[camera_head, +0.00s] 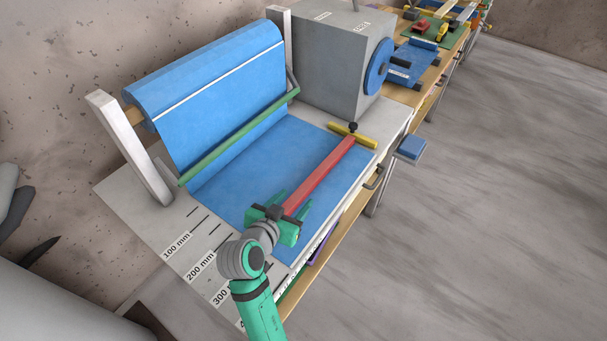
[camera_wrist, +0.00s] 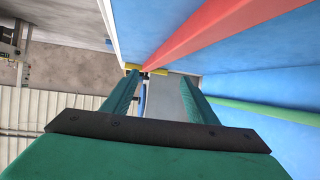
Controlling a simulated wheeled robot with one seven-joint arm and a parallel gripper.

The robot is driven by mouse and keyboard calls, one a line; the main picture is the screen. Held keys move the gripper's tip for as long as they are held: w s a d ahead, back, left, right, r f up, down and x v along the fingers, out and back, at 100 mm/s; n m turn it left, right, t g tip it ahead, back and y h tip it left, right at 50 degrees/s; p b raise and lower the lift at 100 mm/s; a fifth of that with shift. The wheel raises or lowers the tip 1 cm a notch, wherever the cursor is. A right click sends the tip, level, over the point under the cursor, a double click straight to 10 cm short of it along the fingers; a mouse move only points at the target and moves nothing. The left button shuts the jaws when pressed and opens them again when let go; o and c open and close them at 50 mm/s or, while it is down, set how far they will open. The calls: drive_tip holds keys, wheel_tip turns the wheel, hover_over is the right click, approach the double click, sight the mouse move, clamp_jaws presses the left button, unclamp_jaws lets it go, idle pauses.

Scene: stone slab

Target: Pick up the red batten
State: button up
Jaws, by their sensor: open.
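The red batten (camera_head: 323,173) is a long straight bar lying over the blue sheet (camera_head: 235,190) on the slab, near its front edge. Its far end is by a yellow bar (camera_head: 353,136) with a black knob. My gripper (camera_head: 296,198) is at the batten's near end, its green fingers spread and pointing along it. In the wrist view, my gripper (camera_wrist: 158,88) is open and empty. There the red batten (camera_wrist: 215,28) runs across the top, beyond the fingers, with no contact visible. My gripper hides the batten's near end in the head view.
A blue roll (camera_head: 215,70) on white uprights stands at the back, with a green bar (camera_head: 240,137) along the sheet. A grey box (camera_head: 330,60) with a blue disc stands beyond. Black measuring marks line the near slab. Open floor (camera_head: 490,200) lies to the right.

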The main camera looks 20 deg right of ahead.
approach(308, 184)
drive_tip(key=x, duration=0.3)
drive_tip(key=shift+d+r, duration=0.2)
drive_tip(key=shift+r, duration=0.05)
drive_tip(key=x, duration=0.3)
drive_tip(key=shift+w+f, duration=0.35)
drive_tip(key=shift+f, duration=0.15)
drive_tip(key=shift+w+d+f, duration=0.3)
drive_tip(key=shift+w+d, duration=0.1)
drive_tip(key=shift+w, duration=0.05)
drive_tip(key=shift+c, duration=0.3)
drive_tip(key=shift+s, duration=0.1)
clamp_jaws()
